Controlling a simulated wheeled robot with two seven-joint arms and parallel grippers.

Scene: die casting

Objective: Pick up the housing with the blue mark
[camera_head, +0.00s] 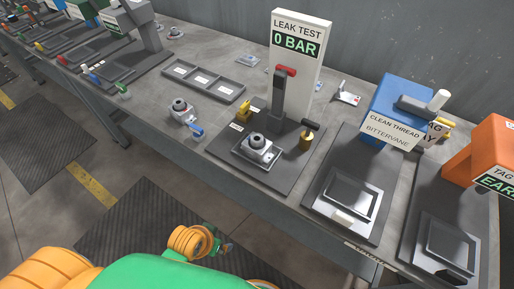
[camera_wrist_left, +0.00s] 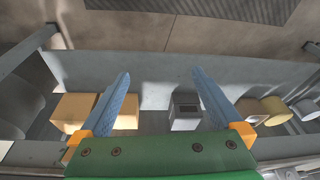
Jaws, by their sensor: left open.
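Two grey housings with round dark-bored tops show in the head view. One housing (camera_head: 181,109) stands on the bench left of the leak test station, with a small blue piece (camera_head: 196,131) beside it; I cannot tell whether they touch. The other housing (camera_head: 258,146) sits in the leak test fixture. No blue mark is clear on either housing at this size. My left gripper (camera_wrist_left: 161,76) is open and empty in the left wrist view, its two blue fingers spread apart. No housing shows in that view. My right gripper is not in view.
The leak test panel (camera_head: 299,55) reads 0 BAR. A blue clean thread station (camera_head: 398,108) and an orange station (camera_head: 485,150) stand at right. Cardboard boxes (camera_wrist_left: 72,110) show in the wrist view.

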